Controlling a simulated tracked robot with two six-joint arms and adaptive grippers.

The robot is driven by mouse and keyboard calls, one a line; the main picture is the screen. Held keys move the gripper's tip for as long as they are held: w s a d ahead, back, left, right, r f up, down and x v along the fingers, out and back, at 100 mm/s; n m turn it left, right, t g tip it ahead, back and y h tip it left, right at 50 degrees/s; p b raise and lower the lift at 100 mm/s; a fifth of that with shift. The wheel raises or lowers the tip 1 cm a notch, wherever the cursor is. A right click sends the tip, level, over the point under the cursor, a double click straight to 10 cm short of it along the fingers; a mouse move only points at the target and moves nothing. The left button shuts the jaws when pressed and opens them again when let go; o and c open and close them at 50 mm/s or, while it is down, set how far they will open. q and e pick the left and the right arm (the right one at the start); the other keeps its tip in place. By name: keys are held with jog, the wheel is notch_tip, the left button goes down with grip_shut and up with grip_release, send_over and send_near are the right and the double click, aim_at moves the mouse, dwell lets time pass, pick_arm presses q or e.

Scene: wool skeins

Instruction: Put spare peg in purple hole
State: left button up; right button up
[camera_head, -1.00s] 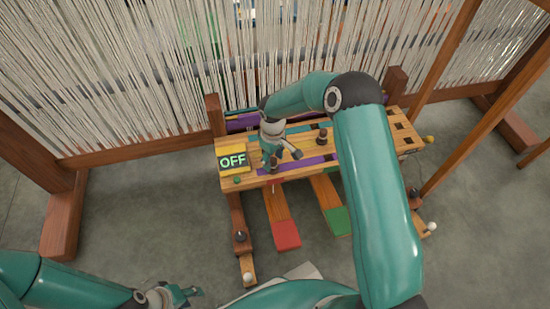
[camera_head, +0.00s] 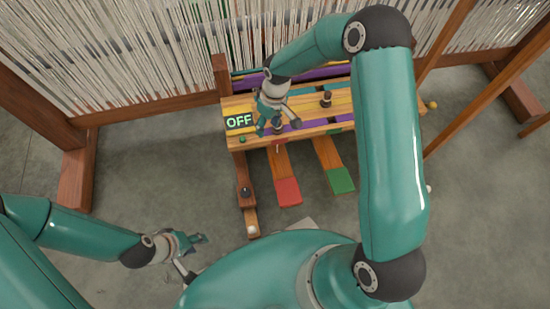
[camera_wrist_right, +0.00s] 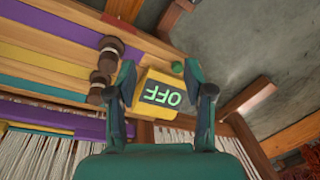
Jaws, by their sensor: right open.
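A dark brown peg (camera_head: 325,98) stands on the wooden loom panel (camera_head: 350,104). Another dark brown shape (camera_head: 278,129) shows by my right gripper; I cannot tell whether it is a separate peg. My right gripper (camera_head: 275,122) hangs over the panel's left part, just right of the OFF sign (camera_head: 239,122). My left gripper (camera_head: 188,242) is low at left, away from the panel.
The white-threaded loom (camera_head: 130,60) rises behind the panel. A red pedal (camera_head: 288,191) and a green pedal (camera_head: 340,180) extend below it. My right arm hides the panel's right part. Bare floor lies at left.

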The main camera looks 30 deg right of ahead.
jog(key=s+a+f+m+y, duration=0.1)
jog(key=s+a+f+m, duration=0.2)
jog(key=s, duration=0.7)
jog(key=s+a+f+m+y, duration=0.1)
jog(key=s+a+f, duration=0.4)
jog(key=s, duration=0.6)
jog(key=shift+a+f+m+t, duration=0.2)
jog(key=shift+f+m+t, duration=0.1)
jog(key=shift+m, duration=0.6)
